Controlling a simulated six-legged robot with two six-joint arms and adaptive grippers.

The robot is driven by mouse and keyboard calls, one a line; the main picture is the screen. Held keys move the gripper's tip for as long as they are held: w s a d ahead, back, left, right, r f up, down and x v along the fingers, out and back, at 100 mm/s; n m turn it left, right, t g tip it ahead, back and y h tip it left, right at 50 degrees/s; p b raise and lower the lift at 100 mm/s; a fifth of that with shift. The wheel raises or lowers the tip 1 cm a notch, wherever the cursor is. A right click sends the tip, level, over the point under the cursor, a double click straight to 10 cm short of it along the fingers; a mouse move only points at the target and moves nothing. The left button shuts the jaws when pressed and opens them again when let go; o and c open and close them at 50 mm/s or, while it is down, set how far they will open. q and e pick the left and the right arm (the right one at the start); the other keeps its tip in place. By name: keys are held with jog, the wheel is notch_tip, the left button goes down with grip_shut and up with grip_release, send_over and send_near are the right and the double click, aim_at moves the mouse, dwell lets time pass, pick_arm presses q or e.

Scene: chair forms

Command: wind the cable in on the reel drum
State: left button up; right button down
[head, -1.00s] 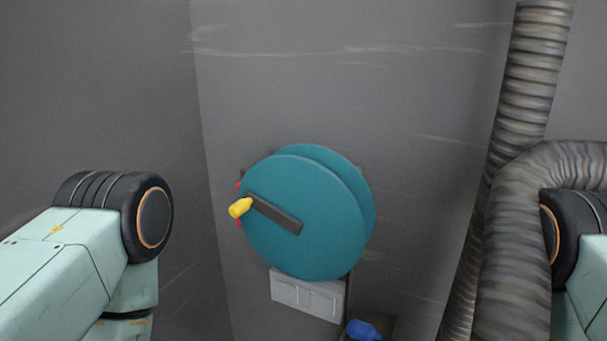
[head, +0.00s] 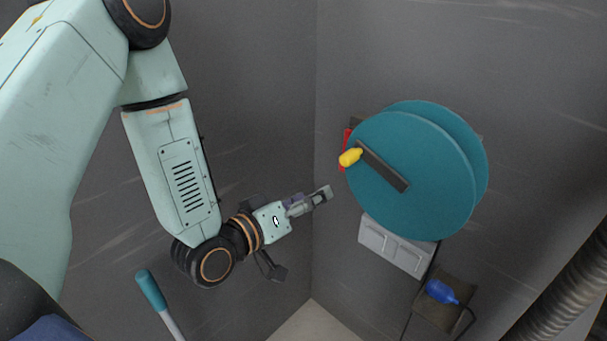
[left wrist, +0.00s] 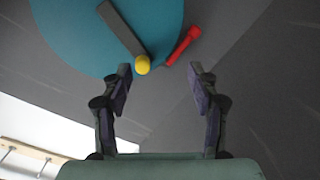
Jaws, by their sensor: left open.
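The teal reel drum (head: 420,190) is mounted on the grey wall, right of centre in the head view. A dark crank arm (head: 385,168) crosses its face, with a yellow knob (head: 350,157) at the crank's upper left end. My left gripper (head: 325,195) is open and empty, left of and a little below the knob. In the left wrist view the drum (left wrist: 80,30) is ahead, and the yellow knob (left wrist: 142,65) shows between the open fingers (left wrist: 160,72), nearer the left one. I cannot make out the cable on the drum. My right gripper is not in view.
A red handle-like piece (left wrist: 183,45) sits beside the drum. A pale box (head: 395,247) is below the drum, and a blue object (head: 441,291) rests on a dark bracket lower right. A teal-topped rod (head: 151,290) stands lower left. A ribbed duct (head: 575,290) is at right.

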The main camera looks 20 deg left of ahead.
aim_at(343, 162)
pick_arm(q)
jog(key=shift+n+t+h, duration=0.5)
jog(key=shift+t, duration=0.3)
jog(key=w+d+r, duration=0.1)
jog(key=w, duration=0.1)
jog(key=w+r+b, duration=0.1)
jog(key=w, duration=0.1)
jog(key=w+d+r, duration=0.1)
jog(key=shift+w+d+r, duration=0.1)
jog(key=shift+w+d, duration=0.25)
jog(key=shift+w, duration=0.05)
jog(key=x, duration=0.3)
jog(key=b+x, duration=0.1)
jog(key=x, duration=0.1)
jog(key=shift+a, duration=0.35)
jog(key=shift+w+d, duration=0.4)
jog(key=shift+w, duration=0.15)
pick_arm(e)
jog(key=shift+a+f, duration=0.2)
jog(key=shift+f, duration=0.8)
pick_arm(q)
jog(key=shift+a, duration=0.2)
jog(key=shift+c, duration=0.3)
jog(key=shift+d, duration=0.15)
jog(key=c, duration=1)
